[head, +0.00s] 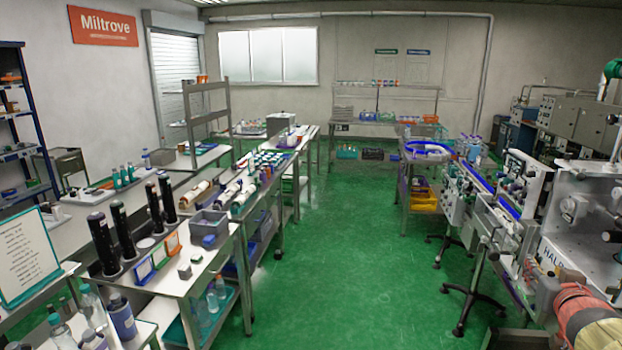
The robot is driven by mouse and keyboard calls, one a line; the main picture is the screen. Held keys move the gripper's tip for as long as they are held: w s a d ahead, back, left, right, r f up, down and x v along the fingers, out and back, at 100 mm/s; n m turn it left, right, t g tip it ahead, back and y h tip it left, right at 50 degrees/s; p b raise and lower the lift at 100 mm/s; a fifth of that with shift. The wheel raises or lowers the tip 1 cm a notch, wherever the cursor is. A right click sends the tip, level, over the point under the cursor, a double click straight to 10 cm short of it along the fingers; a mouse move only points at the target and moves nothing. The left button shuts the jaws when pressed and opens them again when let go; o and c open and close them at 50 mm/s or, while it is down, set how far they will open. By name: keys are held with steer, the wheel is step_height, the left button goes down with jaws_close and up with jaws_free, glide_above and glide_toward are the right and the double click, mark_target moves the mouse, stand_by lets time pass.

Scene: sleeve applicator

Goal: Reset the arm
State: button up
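My gripper is not in view, and I cannot make out my arm in the head view. Whether it holds anything does not show. The sleeve applicator machine (575,215) stands on the right, with grey panels, knobs and a partly cut-off label. A red and cream cylinder (588,318) lies at the bottom right corner, cut off by the frame edge.
A wide green floor aisle (350,250) is clear in the middle. Workbenches (190,283) with black cylinders (103,243), a grey bin (209,224) and bottles line the left. Wheeled stand legs (465,310) reach into the aisle at right. A shelved bench (372,130) stands at the back.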

steer(key=s+a+f+g, duration=0.1)
steer(key=s+f+g, duration=0.3)
steer(key=s+f, duration=0.2)
steer(key=s+a+f+g+y, duration=0.1)
steer(key=s+a+f+g, duration=0.1)
steer(key=s+a+f, duration=0.3)
steer(key=s+a+f+g+y, duration=0.1)
steer(key=s+a+y, duration=0.15)
steer(key=a, duration=0.55)
steer(key=s+a+n+y, duration=0.2)
steer(key=s+a+n, duration=0.1)
steer(key=a, duration=0.8)
steer(key=s+a+n+y, duration=0.2)
steer(key=s+a+n, duration=0.1)
steer(key=a, duration=0.9)
steer(key=shift+s+r, duration=0.15)
